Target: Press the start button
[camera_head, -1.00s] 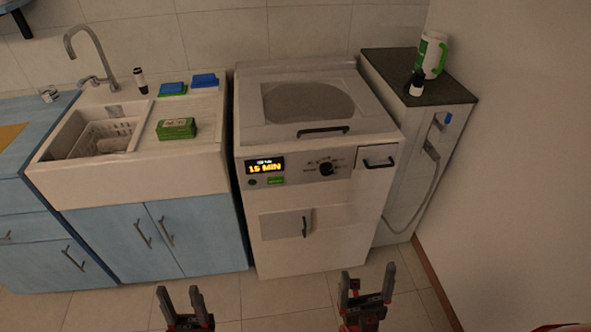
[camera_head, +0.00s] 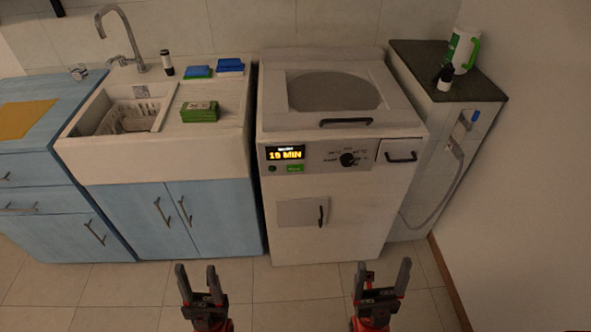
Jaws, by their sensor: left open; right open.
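The white washing machine (camera_head: 345,220) stands in the middle of the view with its top lid (camera_head: 335,92) down. Its front panel has a lit display (camera_head: 285,153) with yellow digits reading about 15 or 19 MIN, a black dial (camera_head: 347,160), a small green rectangular button (camera_head: 295,168) and a small round dark green button (camera_head: 272,168). I cannot read which one is the start button. My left gripper (camera_head: 199,281) is open and empty, low in front of the blue cabinet. My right gripper (camera_head: 383,277) is open and empty, low in front of the machine. Neither touches anything.
A white sink (camera_head: 160,152) on blue cabinets stands left, with sponges (camera_head: 200,111) on its drainboard. Right of the machine is a narrow cabinet with a dark top (camera_head: 440,68) bearing a green-white jug (camera_head: 462,50). A wall closes the right side. The tiled floor (camera_head: 120,285) is clear.

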